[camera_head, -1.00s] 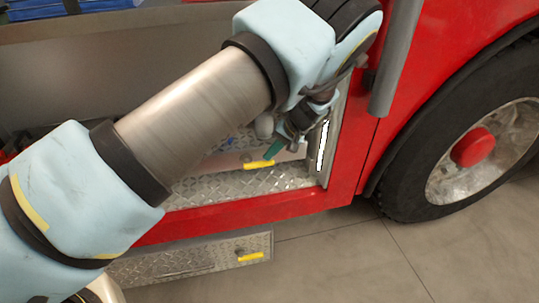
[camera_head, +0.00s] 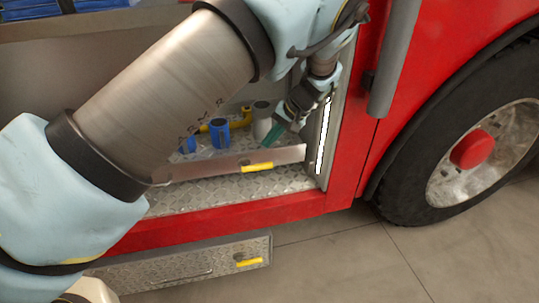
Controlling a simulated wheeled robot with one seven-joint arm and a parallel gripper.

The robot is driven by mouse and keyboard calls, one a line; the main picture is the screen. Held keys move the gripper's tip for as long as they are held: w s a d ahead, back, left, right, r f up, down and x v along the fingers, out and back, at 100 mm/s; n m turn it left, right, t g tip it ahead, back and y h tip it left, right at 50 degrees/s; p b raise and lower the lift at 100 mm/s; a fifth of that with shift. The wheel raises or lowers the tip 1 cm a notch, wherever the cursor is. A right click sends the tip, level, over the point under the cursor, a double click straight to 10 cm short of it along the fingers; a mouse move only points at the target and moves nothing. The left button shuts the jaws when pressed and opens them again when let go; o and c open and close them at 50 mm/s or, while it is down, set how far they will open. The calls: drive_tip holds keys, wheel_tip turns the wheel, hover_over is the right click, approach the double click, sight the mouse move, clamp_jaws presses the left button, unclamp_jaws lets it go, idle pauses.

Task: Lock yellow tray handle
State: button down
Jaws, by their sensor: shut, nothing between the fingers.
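A yellow handle (camera_head: 257,167) sits on the front panel of a tray (camera_head: 205,165) inside the truck's open compartment. It lies roughly along the panel's length; I cannot tell its lock state. My gripper (camera_head: 271,137), with green fingertips, is shut and empty. It appears just above and a little right of the yellow handle, apart from it in the picture. A second yellow handle (camera_head: 248,262) is on the lower step panel (camera_head: 190,265).
The compartment's right frame, with a light strip (camera_head: 323,135), is close to my gripper. A large wheel (camera_head: 470,150) is at right.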

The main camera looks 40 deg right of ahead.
drive_tip(key=shift+w+a+r, duration=0.1)
drive_tip(key=shift+r, duration=1.75)
